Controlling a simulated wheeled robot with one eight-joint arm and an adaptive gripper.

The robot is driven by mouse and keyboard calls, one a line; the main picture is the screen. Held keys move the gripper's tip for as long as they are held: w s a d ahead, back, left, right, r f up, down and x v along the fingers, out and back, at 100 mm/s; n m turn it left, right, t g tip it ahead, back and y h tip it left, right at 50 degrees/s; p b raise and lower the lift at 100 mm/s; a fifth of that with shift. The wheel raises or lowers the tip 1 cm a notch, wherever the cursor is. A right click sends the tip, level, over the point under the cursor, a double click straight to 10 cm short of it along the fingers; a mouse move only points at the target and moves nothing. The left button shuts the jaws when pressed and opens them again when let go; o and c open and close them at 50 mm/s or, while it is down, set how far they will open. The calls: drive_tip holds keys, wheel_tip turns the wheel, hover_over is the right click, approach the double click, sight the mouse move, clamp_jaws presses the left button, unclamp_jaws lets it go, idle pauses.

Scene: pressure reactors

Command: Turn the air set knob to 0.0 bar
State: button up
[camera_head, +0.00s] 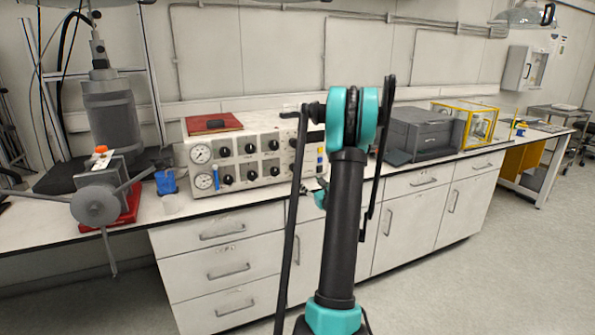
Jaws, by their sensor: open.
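A white control panel (238,163) stands on the bench left of my arm. It has two round gauges at its left end, an upper one (200,154) and a lower one (204,181). Several black knobs sit in two rows, such as an upper knob (225,152) and a lower knob (228,179). Labels and readings are too small to read, so I cannot tell which is the air set knob. My gripper (309,187) seems to show in small part beside my upright arm, near the panel's right end, apart from the gauges. It is open and mostly hidden.
A red book (213,123) lies on the panel. A reactor vessel (111,115), a grey stirred device (97,203) and a blue holder (166,182) stand to the left. A dark grey machine (424,134) and a yellow-framed box (480,124) stand right. The floor (500,270) at right is clear.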

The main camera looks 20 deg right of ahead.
sight(296, 169)
drive_tip(key=w, duration=1.6)
drive_tip(key=shift+a, duration=0.35)
drive_tip(key=c, duration=1.2)
drive_tip(key=shift+o, duration=0.2)
